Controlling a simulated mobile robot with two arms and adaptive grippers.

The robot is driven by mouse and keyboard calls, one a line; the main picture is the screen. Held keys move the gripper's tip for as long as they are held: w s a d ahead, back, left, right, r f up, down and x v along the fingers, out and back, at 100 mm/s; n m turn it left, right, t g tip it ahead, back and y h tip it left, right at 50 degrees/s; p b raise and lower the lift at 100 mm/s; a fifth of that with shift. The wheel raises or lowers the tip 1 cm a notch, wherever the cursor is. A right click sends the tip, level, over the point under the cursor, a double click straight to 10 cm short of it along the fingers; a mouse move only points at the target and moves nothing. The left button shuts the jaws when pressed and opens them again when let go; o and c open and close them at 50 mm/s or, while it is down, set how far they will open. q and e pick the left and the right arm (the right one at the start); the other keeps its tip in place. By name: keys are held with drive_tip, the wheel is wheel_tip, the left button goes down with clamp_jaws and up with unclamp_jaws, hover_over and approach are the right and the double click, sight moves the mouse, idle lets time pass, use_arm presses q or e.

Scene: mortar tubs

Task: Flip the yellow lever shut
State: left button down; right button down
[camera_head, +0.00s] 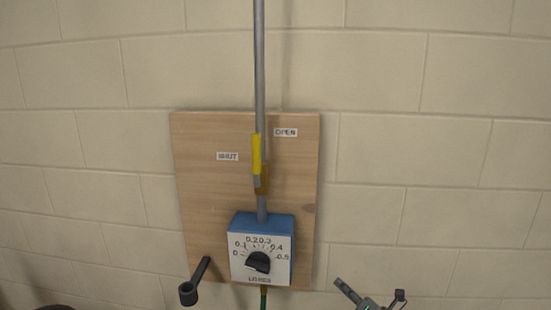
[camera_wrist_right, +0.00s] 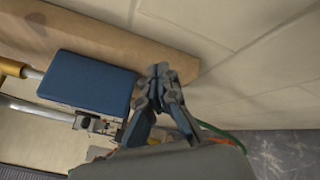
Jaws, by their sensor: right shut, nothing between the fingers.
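The yellow lever (camera_head: 257,154) stands nearly upright along the grey vertical pipe, just above a brass-coloured valve body (camera_head: 262,180). A SHUT label (camera_head: 228,156) is to its left and an OPEN label (camera_head: 286,132) to its upper right. My right gripper (camera_head: 344,287) is low and to the right of the board, well below the lever and apart from it. In the right wrist view its fingers (camera_wrist_right: 162,74) are together and empty, by the blue box's edge. A golden part shows at the left edge there; I cannot tell whether it is lever or valve.
A blue box (camera_head: 262,250) with a black dial (camera_head: 258,262) is below the valve, on a wooden board (camera_head: 205,200) against the block wall. A green hose (camera_head: 263,298) hangs below the box. The space before the lever is clear.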

drive_tip(key=w+a+r+n+y, duration=0.1)
drive_tip(key=a+r+n+y, duration=0.1)
drive_tip(key=r+n, duration=0.45)
drive_tip(key=a+r+n+y, duration=0.2)
drive_tip(key=r+n, duration=0.2)
drive_tip(key=r, duration=0.6)
drive_tip(key=s+a+r+n+g+b, duration=0.1)
drive_tip(key=s+r+n, duration=0.3)
drive_tip(key=r+n, duration=0.7)
drive_tip(key=s+a+r+n+g+y, duration=0.1)
drive_tip(key=s+r+n, duration=0.3)
drive_tip(key=r+n, duration=0.7)
drive_tip(key=shift+s+a+r+g+y+b, duration=0.35)
drive_tip(key=shift+a+g, duration=0.25)
drive_tip(key=shift+a, duration=0.3)
drive_tip(key=shift+w, duration=0.1)
drive_tip(key=p, duration=0.8)
approach(258, 158)
drive_tip(key=w+a+r, duration=0.1)
drive_tip(key=w+a, duration=0.2)
drive_tip(key=w, duration=0.3)
drive_tip(key=shift+w+a, duration=0.15)
drive_tip(key=shift+a, duration=0.05)
